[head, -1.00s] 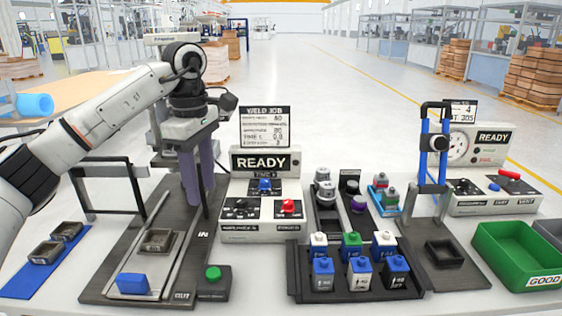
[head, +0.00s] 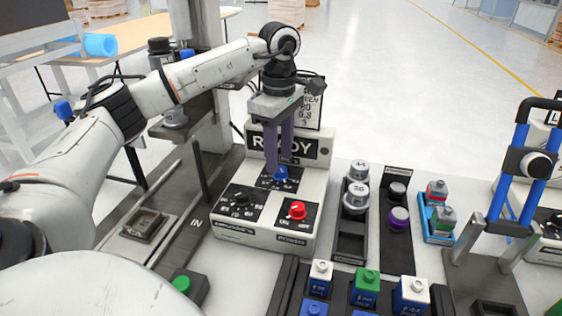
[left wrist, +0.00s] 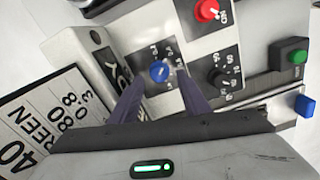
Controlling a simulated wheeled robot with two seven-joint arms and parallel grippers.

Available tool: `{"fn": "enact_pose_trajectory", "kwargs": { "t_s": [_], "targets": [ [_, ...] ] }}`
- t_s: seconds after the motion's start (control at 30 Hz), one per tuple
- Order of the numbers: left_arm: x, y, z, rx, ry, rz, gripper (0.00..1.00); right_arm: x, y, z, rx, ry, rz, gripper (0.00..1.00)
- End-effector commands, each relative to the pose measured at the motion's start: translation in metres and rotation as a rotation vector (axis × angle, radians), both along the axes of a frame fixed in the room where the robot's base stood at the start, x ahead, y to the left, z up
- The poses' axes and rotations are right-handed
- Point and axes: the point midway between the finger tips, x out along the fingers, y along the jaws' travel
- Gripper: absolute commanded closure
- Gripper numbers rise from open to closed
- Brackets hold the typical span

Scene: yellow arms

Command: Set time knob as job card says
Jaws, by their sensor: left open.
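The blue time knob (head: 280,175) sits on the top panel of the white control box (head: 232,213), below the READY display (head: 310,146). It also shows in the left wrist view (left wrist: 159,71), with a pale pointer line and scale marks too small to read. My left gripper (head: 279,168) is open, pointing down over the knob; its fingertips (left wrist: 158,88) appear either side of it, contact unclear. The job card (head: 312,108) is partly hidden behind my gripper. In the left wrist view the card (left wrist: 40,117) shows 40, GREEN, 80, 0.8 and 0.3. My right gripper is out of view.
A black knob (left wrist: 220,77) and a red knob (head: 297,209) sit close to the time knob on the same box. A green button (head: 182,284) is at front left. Weights, coloured blocks and a blue-framed stand (head: 521,165) are to the right.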

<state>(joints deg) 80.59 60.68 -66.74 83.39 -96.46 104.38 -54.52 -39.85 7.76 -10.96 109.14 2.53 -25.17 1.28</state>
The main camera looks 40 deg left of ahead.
Motion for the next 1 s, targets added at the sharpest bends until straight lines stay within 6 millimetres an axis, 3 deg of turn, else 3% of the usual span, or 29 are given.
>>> {"fn": "enact_pose_trajectory", "kwargs": {
  "t_s": [0.2, 0.53, 0.57, 0.8, 1.0],
  "targets": [
    [0.0, 0.0, -0.025, 0.001, 0.0, 0.001, 0.58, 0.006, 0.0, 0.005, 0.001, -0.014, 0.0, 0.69],
    [0.0, 0.0, -0.03, 0.0, -0.001, 0.001, 0.58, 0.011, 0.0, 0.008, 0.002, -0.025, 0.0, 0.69],
    [0.0, 0.0, -0.03, 0.0, -0.001, 0.001, 0.59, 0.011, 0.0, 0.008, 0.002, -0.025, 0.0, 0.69],
    [0.0, 0.0, -0.029, 0.0, 0.0, 0.0, 0.99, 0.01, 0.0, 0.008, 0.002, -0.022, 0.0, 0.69],
    [0.0, 0.0, -0.029, 0.0, 0.0, -0.01, 0.99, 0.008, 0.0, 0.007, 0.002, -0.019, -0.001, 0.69]
  ]
}}
